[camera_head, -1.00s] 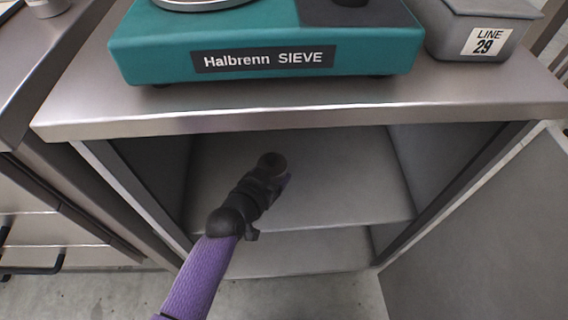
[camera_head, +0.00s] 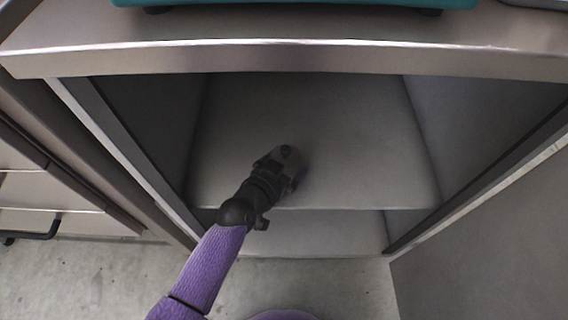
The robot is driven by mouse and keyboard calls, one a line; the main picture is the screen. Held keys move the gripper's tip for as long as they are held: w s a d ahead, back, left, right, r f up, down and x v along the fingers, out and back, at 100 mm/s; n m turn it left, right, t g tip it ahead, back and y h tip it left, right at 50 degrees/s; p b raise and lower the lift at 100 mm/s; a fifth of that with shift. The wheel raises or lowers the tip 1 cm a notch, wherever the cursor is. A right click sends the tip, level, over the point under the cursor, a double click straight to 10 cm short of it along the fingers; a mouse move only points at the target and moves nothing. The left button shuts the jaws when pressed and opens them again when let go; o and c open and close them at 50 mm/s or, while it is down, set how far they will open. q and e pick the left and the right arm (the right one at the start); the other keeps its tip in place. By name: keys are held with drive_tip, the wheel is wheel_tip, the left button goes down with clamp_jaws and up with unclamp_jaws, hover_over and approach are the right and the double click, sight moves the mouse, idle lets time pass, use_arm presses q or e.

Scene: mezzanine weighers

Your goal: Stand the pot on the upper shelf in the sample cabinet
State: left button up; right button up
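The sample cabinet stands open in front of me, with its upper shelf (camera_head: 360,150) bare on both sides of my arm. Its lower shelf (camera_head: 330,234) shows below the upper shelf's front edge. My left gripper (camera_head: 288,160) is inside the opening, over the middle of the upper shelf. Its fingers point away from me and are mostly hidden behind its dark body, so I cannot tell whether they are open or shut. I cannot make out the pot; the gripper may hide it. My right gripper is out of view.
The steel worktop edge (camera_head: 290,58) overhangs the opening, with the teal sieve's base (camera_head: 300,3) at the top of the picture. The cabinet's side walls bound the opening. An open door panel (camera_head: 480,240) stands at right, and a drawer unit (camera_head: 55,190) at left.

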use_arm(q)
drive_tip(key=shift+r, duration=0.3)
drive_tip(key=p+v, duration=0.7)
drive_tip(key=v, duration=0.5)
drive_tip(key=shift+f, duration=0.2)
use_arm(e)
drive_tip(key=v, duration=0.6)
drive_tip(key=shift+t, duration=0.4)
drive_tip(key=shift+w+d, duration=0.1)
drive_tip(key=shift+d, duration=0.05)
